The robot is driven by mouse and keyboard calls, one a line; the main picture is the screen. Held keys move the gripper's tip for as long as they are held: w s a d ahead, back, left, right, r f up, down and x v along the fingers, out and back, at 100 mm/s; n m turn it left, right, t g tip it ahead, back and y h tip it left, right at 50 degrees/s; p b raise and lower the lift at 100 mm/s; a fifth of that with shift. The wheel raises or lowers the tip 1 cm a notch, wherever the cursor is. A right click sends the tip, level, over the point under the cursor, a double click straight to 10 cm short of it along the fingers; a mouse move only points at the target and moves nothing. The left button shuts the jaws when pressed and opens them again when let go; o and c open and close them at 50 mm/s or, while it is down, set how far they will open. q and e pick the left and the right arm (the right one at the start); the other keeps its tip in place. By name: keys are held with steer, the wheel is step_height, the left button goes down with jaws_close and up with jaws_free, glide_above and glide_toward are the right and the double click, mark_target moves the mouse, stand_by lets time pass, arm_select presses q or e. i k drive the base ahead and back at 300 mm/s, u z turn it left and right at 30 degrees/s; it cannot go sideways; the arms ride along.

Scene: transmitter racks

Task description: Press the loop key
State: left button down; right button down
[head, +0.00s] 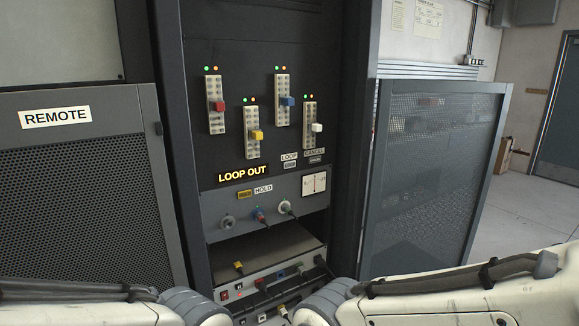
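The loop key (290,165) is a small grey key on the dark rack panel, right under a white LOOP label (289,156). A similar cancel key (316,160) sits just to its right, under a CANCEL label (314,151). Nothing touches or covers the key. My two arms cross the bottom corners of the head view, but neither gripper shows in it.
Above the keys are several slider strips with coloured knobs, such as a red knob (218,106). Below is a grey panel (225,206) with plugs and a meter (314,182). A mesh door (437,165) stands open at right; a REMOTE cabinet (75,180) is at left.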

mark_target(292, 164)
steer(key=u, duration=2.45)
steer(key=i, duration=1.4)
steer(key=z, duration=3.45)
steer(key=i, duration=0.35)
steer(key=u, duration=0.05)
